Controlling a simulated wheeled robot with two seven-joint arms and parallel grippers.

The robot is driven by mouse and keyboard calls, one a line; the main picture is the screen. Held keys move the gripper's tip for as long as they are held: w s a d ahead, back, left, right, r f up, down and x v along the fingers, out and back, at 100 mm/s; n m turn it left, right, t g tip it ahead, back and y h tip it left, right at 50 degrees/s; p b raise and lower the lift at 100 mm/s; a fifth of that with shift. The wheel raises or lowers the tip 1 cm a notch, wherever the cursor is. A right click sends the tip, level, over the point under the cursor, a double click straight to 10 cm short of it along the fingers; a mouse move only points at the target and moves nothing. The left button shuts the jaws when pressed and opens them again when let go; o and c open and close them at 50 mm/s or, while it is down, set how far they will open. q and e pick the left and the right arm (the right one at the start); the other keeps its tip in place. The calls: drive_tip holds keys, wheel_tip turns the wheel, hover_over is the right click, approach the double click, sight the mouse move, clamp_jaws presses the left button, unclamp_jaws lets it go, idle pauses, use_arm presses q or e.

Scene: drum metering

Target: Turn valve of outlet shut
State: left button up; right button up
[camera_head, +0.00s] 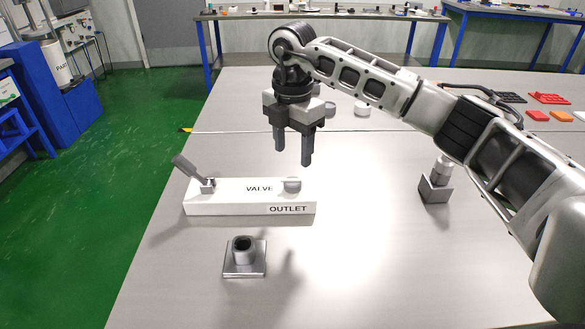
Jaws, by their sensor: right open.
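A white block labelled VALVE and OUTLET (235,203) lies on the grey table at left of centre. A grey lever handle (188,168) rises at its left end, tilted up and to the left from a small pivot. A round grey knob (292,185) sits on the block's right end. My right gripper (293,160) points down above and behind the knob end, open and empty, apart from the block and the lever. My left gripper is not in view.
A grey socket on a square plate (244,258) stands in front of the block. A metal holder with a fitting (436,185) stands at the right. Orange and dark flat pieces (548,98) lie at the far right. The table (350,260) between is clear.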

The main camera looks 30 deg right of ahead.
wheel_tip(320, 180, up, 8)
drive_tip(key=shift+r, duration=0.25)
idle(0.5)
